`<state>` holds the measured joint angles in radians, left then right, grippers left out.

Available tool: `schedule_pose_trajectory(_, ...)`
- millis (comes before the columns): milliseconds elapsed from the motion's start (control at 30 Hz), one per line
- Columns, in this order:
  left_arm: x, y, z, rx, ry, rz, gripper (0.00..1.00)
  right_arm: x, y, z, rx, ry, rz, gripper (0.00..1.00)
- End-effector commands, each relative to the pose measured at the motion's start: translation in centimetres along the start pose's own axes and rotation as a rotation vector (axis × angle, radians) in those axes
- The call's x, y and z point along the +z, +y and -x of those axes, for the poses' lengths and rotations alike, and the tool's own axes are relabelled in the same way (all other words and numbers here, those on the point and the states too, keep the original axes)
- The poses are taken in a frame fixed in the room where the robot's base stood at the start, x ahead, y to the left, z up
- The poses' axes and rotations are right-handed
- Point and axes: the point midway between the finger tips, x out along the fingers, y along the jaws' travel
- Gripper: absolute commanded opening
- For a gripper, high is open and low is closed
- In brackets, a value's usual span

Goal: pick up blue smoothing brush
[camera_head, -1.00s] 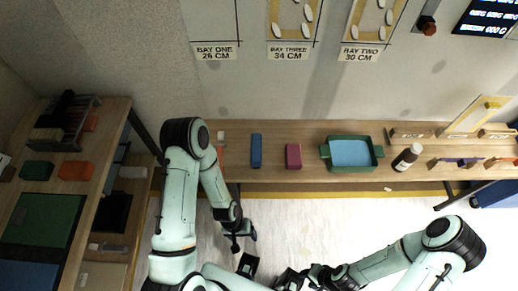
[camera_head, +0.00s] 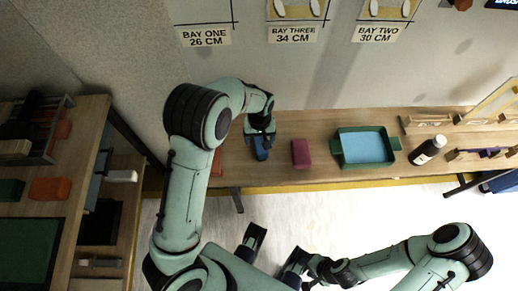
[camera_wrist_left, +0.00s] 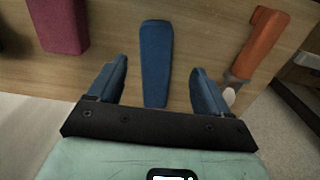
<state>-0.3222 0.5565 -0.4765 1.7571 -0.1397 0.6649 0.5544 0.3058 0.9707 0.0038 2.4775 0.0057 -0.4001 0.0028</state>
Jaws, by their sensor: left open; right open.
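The blue smoothing brush (camera_head: 261,152) lies on the wooden wall bench, partly hidden by my left gripper in the head view. In the left wrist view the brush (camera_wrist_left: 156,62) points between the two fingers. My left gripper (camera_wrist_left: 157,88) is open, one finger on each side of the brush's near end, with gaps on both sides; contact cannot be told. In the head view my left gripper (camera_head: 262,138) is over the brush. My right gripper (camera_head: 305,281) is low in the head view, away from the bench and seemingly empty; its fingers are hard to make out.
A magenta block (camera_head: 301,153) lies right of the brush, and an orange-handled tool (camera_wrist_left: 262,40) lies on its other side. A green tray with blue inside (camera_head: 338,150) and a dark bottle (camera_head: 428,150) stand further right. A shelf (camera_head: 75,225) stands at left.

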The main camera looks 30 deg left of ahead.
Motion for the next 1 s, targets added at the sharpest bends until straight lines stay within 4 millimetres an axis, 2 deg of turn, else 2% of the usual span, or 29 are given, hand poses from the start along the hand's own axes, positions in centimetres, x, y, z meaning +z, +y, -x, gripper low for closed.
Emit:
schedule_pose_trajectory(33,0.1,-0.1,-1.2,-0.002,-0.003,0.001,0.79,-0.1,0.0,-0.2,-0.001,0.002,0.001,0.43)
schedule_pose_trajectory(100,0.0,-0.1,-2.3,-0.002,-0.002,0.001,0.79,-0.2,0.0,-0.3,-0.001,0.005,0.001,0.43)
schedule_pose_trajectory(433,0.0,-0.2,-4.5,-0.001,-0.002,0.0,0.79,-0.3,0.0,-0.5,-0.003,0.01,0.002,0.43)
schedule_pose_trajectory(700,0.0,-0.5,-8.4,-0.001,-0.002,0.0,0.79,-0.7,0.1,-1.0,-0.004,0.019,0.003,0.43)
schedule_pose_trajectory(967,0.0,-0.4,-8.7,0.001,0.001,0.0,0.79,-0.7,0.1,-0.9,-0.005,0.019,0.003,0.43)
schedule_pose_trajectory(1000,0.0,-0.4,-8.7,0.001,0.001,0.0,0.66,-0.7,0.1,-0.9,-0.005,0.019,0.003,0.43)
